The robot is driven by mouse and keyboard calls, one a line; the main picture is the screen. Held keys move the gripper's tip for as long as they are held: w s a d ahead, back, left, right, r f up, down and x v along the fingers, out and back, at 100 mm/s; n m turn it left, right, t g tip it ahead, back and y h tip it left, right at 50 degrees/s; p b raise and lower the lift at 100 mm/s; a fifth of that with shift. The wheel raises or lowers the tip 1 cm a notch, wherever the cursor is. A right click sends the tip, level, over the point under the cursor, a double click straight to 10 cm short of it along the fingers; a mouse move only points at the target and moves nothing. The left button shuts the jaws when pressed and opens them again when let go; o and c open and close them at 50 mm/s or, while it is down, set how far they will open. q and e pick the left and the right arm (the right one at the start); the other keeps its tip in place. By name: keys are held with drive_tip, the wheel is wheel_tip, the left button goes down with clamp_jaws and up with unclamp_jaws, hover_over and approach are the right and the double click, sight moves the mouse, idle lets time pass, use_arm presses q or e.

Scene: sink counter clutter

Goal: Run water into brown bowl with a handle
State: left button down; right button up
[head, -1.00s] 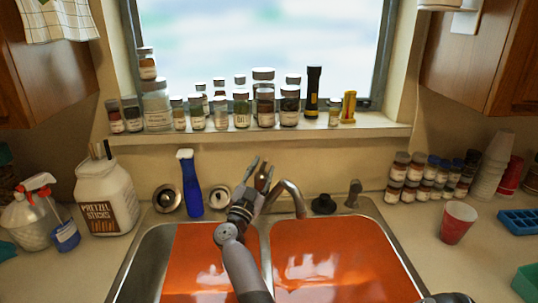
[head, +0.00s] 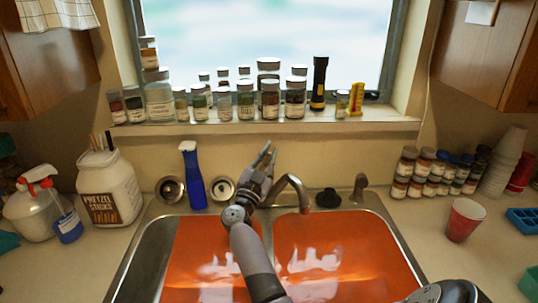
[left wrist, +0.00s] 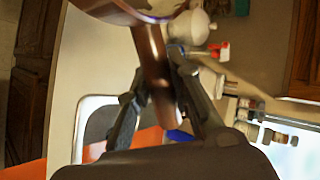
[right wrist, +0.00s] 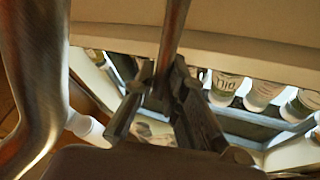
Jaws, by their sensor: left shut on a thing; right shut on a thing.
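The left wrist view shows the brown bowl with a handle (left wrist: 130,10) only in part, at the top edge. My left gripper (left wrist: 162,75) is shut on its brown handle (left wrist: 150,50). This gripper and the bowl are out of the head view. My right gripper (head: 268,158) is up behind the sink, just left of the curved faucet spout (head: 294,184). In the right wrist view (right wrist: 160,85) it is shut on a thin metal faucet lever (right wrist: 173,35). The spout is large at the left of that view. I see no water stream at the spout.
The double sink (head: 140,255) has orange basin floors. A pretzel jar (head: 108,188) and a spray bottle (head: 38,205) stand at left. A red cup (head: 464,219) and several spice jars (head: 425,170) stand at right.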

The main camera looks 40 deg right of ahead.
use_arm(q)
drive_tip(key=shift+r, duration=0.1)
use_arm(e)
clamp_jaws()
use_arm(q)
drive_tip(key=shift+r+p, duration=0.35)
drive_tip(key=shift+p, duration=0.05)
use_arm(e)
drive_tip(key=shift+r, duration=0.15)
use_arm(q)
wheel_tip(320, 180, up, 6)
drive_tip(key=p, duration=0.6)
drive_tip(key=shift+r, duration=0.2)
use_arm(e)
drive_tip(key=shift+w+d+r+n+y, duration=0.25)
drive_tip(key=shift+w+r+n+y, duration=0.2)
drive_tip(key=shift+n+y, duration=0.2)
use_arm(q)
drive_tip(key=shift+r+p, duration=0.15)
drive_tip(key=shift+p, duration=0.2)
use_arm(e)
drive_tip(key=shift+w+f, duration=0.1)
drive_tip(key=shift+f, duration=0.15)
drive_tip(key=o, duration=0.6)
unclamp_jaws()
